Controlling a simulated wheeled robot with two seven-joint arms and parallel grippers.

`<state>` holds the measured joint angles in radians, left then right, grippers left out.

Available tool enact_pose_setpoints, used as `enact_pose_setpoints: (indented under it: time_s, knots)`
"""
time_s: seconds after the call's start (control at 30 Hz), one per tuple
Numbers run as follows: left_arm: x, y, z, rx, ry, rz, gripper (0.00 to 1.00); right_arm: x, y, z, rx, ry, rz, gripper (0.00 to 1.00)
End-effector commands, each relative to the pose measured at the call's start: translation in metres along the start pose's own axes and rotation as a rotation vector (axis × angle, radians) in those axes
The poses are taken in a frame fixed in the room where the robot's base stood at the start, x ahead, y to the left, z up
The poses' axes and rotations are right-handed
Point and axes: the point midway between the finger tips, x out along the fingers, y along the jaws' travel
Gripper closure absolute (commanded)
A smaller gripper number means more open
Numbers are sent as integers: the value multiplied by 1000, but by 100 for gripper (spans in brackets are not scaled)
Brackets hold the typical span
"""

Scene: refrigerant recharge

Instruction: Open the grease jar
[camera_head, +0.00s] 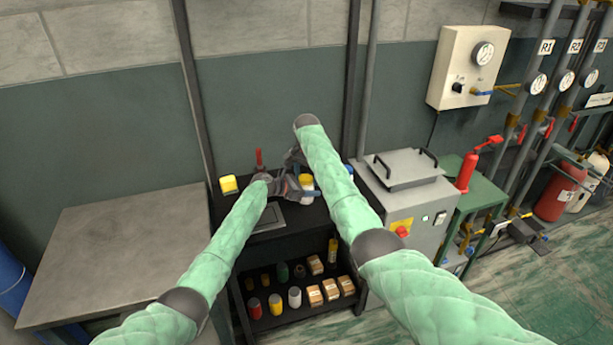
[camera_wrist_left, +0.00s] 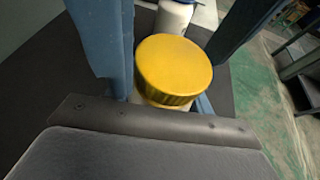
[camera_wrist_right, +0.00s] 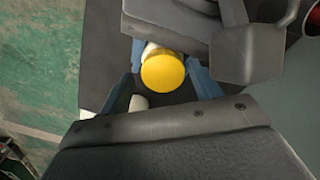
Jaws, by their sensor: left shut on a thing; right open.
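The grease jar has a yellow lid and a pale body. It stands upright on the black cart's top in the head view (camera_head: 307,182), partly hidden by my arms. My left gripper (camera_head: 298,189) is shut on the jar from the side; its blue fingers flank the body below the lid (camera_wrist_left: 174,68) in the left wrist view. The lid is on the jar. My right gripper (camera_head: 298,165) is above the jar and open. In the right wrist view the lid (camera_wrist_right: 163,70) shows between its blue fingers; I cannot tell whether they touch it.
The black cart (camera_head: 291,232) holds a yellow item (camera_head: 228,184), a red-handled thing (camera_head: 259,158) and a white container behind the jar (camera_wrist_left: 175,16). Its lower shelf has cans and boxes. A grey machine (camera_head: 407,190) stands close at right, a grey table (camera_head: 120,250) at left.

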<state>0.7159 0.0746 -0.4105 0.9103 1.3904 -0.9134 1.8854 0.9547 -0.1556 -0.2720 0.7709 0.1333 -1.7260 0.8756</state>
Motion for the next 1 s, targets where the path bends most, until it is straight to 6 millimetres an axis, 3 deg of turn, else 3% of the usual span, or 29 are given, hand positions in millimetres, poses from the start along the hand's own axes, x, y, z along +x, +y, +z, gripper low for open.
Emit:
enact_pose_setpoints:
  time_s: [0.3, 0.47, 0.8, 1.0]
  knots:
    - [2, -2, -1, -1, 2, -3, 100, -37, -4, 2, -5, 0, -7, 34]
    - [2, -2, -1, -1, 1, -2, 100, -46, -3, 2, 3, -1, -4, 37]
    - [1, -1, -1, -1, 1, -1, 100, -74, -3, 2, 241, -1, -4, 37]
    - [1, -1, -1, -1, 1, -1, 100, -70, -2, 2, 294, -2, -2, 37]
